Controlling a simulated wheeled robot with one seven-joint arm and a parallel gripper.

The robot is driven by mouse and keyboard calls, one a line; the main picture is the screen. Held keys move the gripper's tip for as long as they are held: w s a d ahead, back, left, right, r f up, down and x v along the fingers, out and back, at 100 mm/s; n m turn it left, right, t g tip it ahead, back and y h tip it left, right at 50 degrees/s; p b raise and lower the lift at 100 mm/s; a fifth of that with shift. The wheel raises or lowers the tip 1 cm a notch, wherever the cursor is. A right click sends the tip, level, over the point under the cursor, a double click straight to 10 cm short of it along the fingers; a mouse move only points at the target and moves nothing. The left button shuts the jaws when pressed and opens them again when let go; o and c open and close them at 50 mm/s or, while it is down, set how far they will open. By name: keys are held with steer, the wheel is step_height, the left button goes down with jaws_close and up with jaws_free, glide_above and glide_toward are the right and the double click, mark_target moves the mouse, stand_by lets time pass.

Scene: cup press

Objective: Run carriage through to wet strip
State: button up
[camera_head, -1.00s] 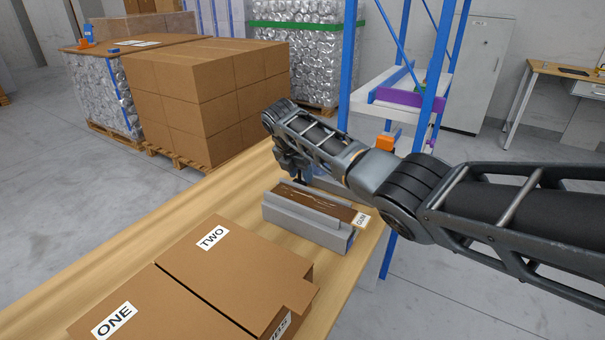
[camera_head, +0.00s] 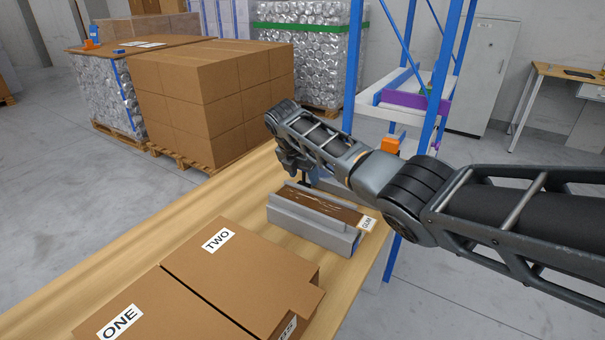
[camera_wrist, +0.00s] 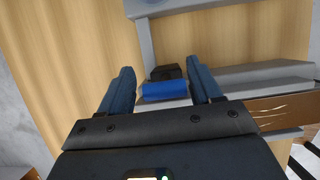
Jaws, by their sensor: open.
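A grey trough (camera_head: 318,234) on the wooden bench holds a long brown strip with shiny streaks (camera_head: 318,205), labelled GUM at its near right end. The brown strip also shows at the right of the wrist view (camera_wrist: 285,110). My gripper (camera_wrist: 160,75) is open at the trough's far left end. In the wrist view a blue piece (camera_wrist: 164,91) with a black block (camera_wrist: 166,71) behind it lies between the two fingers, with gaps to both sides. I take it for the carriage, but cannot be sure. In the head view my wrist hides most of it.
Cardboard boxes marked ONE (camera_head: 120,322) and TWO (camera_head: 218,240) lie on the bench (camera_head: 130,255) left of the trough. A blue-framed rack (camera_head: 440,75) stands behind my arm. Stacked cartons (camera_head: 210,100) stand beyond the bench. Bare bench lies along the far edge.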

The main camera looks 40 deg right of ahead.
steer(key=v, duration=0.7)
steer(key=shift+a+r, duration=0.1)
steer(key=shift+r, duration=0.2)
steer(key=shift+f, duration=0.1)
